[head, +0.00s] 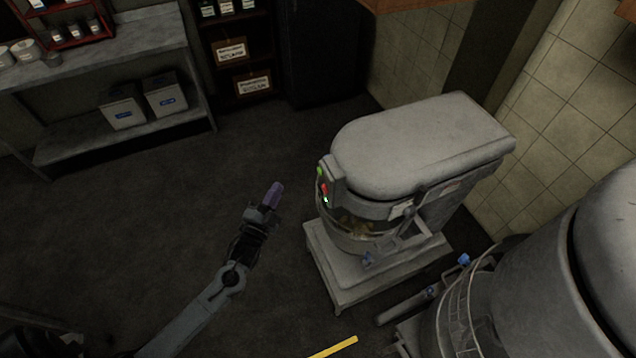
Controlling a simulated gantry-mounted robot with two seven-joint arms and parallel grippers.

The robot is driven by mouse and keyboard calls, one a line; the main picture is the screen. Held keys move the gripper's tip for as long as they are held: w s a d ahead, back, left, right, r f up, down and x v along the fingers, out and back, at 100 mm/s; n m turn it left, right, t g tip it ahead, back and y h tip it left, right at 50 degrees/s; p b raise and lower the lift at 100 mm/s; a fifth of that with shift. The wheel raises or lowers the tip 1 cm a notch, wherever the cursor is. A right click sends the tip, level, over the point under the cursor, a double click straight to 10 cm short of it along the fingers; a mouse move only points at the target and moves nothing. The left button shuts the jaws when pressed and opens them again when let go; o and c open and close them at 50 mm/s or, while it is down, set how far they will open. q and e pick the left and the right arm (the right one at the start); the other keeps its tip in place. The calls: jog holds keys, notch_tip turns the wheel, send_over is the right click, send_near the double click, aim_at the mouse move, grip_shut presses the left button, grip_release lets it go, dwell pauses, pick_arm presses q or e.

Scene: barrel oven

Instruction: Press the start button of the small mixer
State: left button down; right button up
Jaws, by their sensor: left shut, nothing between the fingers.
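The small mixer (425,140) stands right of centre in the head view, grey with a rounded top and a bowl under it. A control panel (332,180) sits on its left front edge. The panel has a green button (320,171) at the top, a red button (324,187) below it, and a small bright green light (326,200) lower down. My left gripper (273,194) is shut and empty, with purplish fingers pointing up in the picture. It is to the left of the panel, with a clear gap between them. My right gripper is not in view.
A larger rounded grey machine (545,290) fills the lower right corner. The small mixer rests on a low stand (345,290). A metal shelf table (110,60) with two bins stands at the upper left. The dark floor left of the mixer is open.

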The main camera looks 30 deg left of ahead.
aim_at(320, 172)
pick_arm(q)
jog(key=shift+w+r, duration=0.1)
jog(key=shift+w, duration=0.4)
jog(key=shift+w, duration=0.1)
jog(key=w+d+b, duration=0.3)
jog(key=w+d, duration=0.1)
jog(key=w, duration=0.3)
jog(key=shift+d+b, duration=0.35)
jog(key=shift+d, duration=0.05)
dwell(0.3)
dwell(0.9)
dwell(0.7)
